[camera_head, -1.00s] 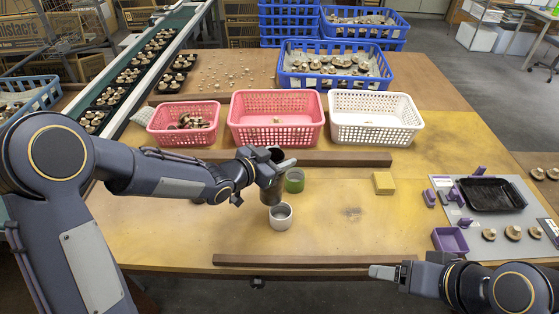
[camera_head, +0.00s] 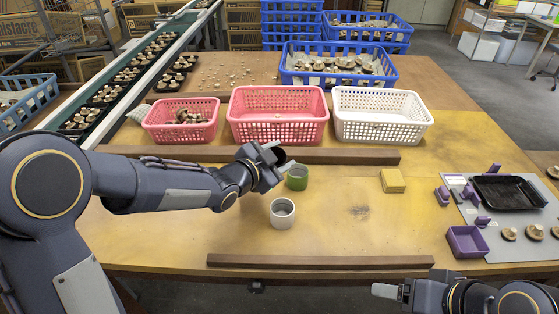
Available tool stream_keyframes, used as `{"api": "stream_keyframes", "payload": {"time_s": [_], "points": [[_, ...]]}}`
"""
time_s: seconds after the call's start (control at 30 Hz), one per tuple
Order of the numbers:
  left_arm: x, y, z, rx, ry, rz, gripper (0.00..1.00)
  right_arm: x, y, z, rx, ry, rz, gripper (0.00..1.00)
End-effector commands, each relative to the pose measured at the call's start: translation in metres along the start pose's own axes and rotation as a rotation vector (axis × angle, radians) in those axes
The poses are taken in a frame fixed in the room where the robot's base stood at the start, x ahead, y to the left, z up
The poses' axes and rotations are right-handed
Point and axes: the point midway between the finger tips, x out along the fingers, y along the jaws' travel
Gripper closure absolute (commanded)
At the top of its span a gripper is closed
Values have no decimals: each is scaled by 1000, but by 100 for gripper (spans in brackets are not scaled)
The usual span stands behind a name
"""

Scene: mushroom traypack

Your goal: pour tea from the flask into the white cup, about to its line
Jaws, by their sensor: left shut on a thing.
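The white cup (camera_head: 282,221) stands upright on the yellow-brown table in the middle; its inside looks grey and I cannot tell a tea level or its line. My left gripper (camera_head: 276,162) is behind and left of the cup, above the table, shut on the flask. The flask is almost wholly hidden by the gripper, so its tilt cannot be told. A green cup (camera_head: 297,184) stands just right of the gripper, behind the white cup. My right gripper (camera_head: 386,291) is low at the front right, away from the cups; its finger gap is unclear.
Wooden bars (camera_head: 320,261) lie along the table's front and behind the cups (camera_head: 345,156). Pink baskets (camera_head: 278,130) and a white basket (camera_head: 380,130) stand behind. A yellow block (camera_head: 392,181), purple box (camera_head: 466,241) and black tray (camera_head: 508,193) are right.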

Motion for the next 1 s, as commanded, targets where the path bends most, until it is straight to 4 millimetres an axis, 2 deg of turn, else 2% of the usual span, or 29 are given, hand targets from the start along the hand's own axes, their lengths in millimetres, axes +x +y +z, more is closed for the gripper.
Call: {"api": "stream_keyframes", "payload": {"time_s": [0.03, 0.43, 0.7, 1.0], "points": [[2, 2, 2, 27, 9, -10, 100, 8, 4, 4, 0, 0, 0, 28], [7, 11, 18, 255, 9, -84, 100, 37, 17, 19, 0, 0, 0, 28], [7, 11, 19, 348, 9, -114, 100, 56, 26, 28, 0, 0, 0, 28], [6, 11, 18, 416, 7, -135, 100, 66, 30, 34, 0, 0, 0, 28]]}}
